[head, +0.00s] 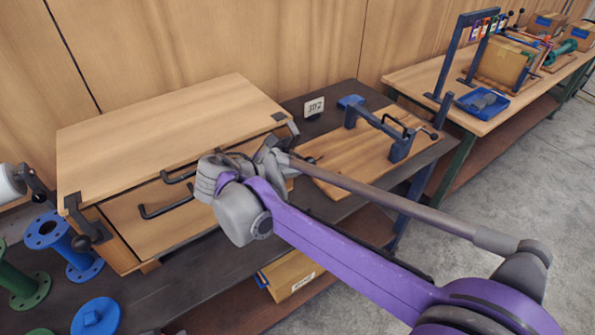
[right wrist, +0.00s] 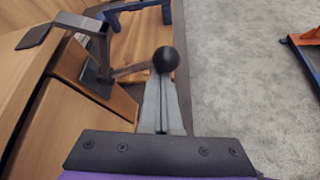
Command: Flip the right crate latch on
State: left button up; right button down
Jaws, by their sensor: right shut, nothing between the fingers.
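The wooden crate (head: 160,130) stands on the dark bench with its lid down. Its right latch (head: 292,130) is at the right front corner, partly hidden by my gripper in the head view. In the right wrist view the latch shows as a grey metal bracket (right wrist: 97,45) with a lever sticking out to the right, ending in a black ball knob (right wrist: 166,59). My right gripper (head: 278,152) is shut and empty. Its fingertips (right wrist: 161,80) are right at the knob; I cannot tell whether they touch. My left gripper is not in view.
Blue (head: 62,245) and green (head: 22,285) flanged pipes stand at the left. A wooden board with a blue clamp frame (head: 385,135) lies right of the crate. Grey floor is open further right.

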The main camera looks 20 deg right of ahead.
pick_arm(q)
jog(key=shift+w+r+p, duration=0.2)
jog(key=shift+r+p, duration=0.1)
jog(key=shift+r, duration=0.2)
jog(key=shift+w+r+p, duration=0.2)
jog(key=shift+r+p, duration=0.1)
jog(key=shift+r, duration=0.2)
pick_arm(e)
jog(key=shift+n+g, duration=0.4)
jog(key=shift+w+a+r, duration=0.1)
jog(key=shift+w+r, duration=0.15)
jog(key=shift+r, duration=0.4)
jog(key=shift+w+a+r, duration=0.1)
jog(key=shift+w+r, duration=0.2)
jog(key=shift+r, duration=0.3)
jog(key=shift+w+r, duration=0.25)
jog(key=shift+r, duration=0.5)
jog(key=shift+f, duration=0.35)
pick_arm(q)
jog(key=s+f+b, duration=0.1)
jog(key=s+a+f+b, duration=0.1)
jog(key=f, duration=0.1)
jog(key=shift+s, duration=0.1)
pick_arm(e)
send_near(294, 154)
jog(key=s+a, duration=0.2)
jog(key=shift+s+a, duration=0.15)
jog(key=shift+s, duration=0.25)
